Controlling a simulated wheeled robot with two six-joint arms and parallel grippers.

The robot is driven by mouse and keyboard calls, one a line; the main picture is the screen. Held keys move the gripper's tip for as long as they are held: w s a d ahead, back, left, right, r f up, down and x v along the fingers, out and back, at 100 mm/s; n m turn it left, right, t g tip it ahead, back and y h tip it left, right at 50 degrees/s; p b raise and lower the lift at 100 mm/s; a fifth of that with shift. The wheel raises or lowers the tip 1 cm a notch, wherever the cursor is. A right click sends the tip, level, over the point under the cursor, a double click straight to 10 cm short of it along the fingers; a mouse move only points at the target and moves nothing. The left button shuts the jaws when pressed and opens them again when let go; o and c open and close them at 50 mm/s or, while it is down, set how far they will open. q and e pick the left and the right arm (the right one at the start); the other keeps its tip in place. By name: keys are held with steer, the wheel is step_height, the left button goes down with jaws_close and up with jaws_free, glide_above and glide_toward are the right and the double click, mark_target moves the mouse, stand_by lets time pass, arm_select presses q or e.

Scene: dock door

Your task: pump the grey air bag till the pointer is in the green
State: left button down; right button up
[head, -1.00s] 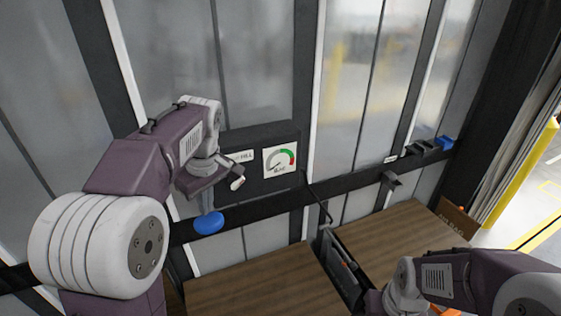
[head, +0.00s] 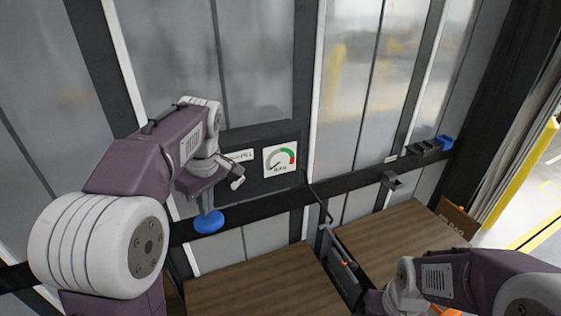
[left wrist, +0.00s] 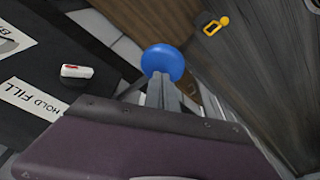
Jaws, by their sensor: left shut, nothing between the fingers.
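A white gauge (head: 279,158) on a dark wall panel has a dial with green and red at its right side. Its thin pointer seems to lean to the lower left, outside the green; it is small. My left gripper (head: 208,209) is shut and empty, fingertips right at a blue round knob (head: 208,222). The knob also shows beyond the fingers in the left wrist view (left wrist: 163,60); I cannot tell whether they touch. A white lever (head: 237,182) with a red mark sits by the HOLD FILL label (left wrist: 25,99). The grey air bag is possibly the dark shape (head: 343,262) between the wooden crates.
Two wooden crates (head: 265,283) stand below the rail (head: 270,201), with a narrow gap between them. A hook-like dark rod (head: 322,205) hangs at the gap. Another blue piece (head: 445,142) is on the rail at the right. My right arm covers the lower right.

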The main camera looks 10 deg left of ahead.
mark_target(210, 217)
arm_select(q)
steer(key=shift+f+b, duration=2.45)
steer(key=shift+f, duration=0.85)
step_height(210, 217, up, 7)
steer(key=p, duration=0.7)
steer(key=shift+r, duration=0.1)
steer(key=shift+f+b, duration=2.75)
steer(key=shift+f, duration=0.8)
steer(key=shift+r, duration=0.1)
step_height(210, 217, up, 7)
steer(key=p, duration=0.7)
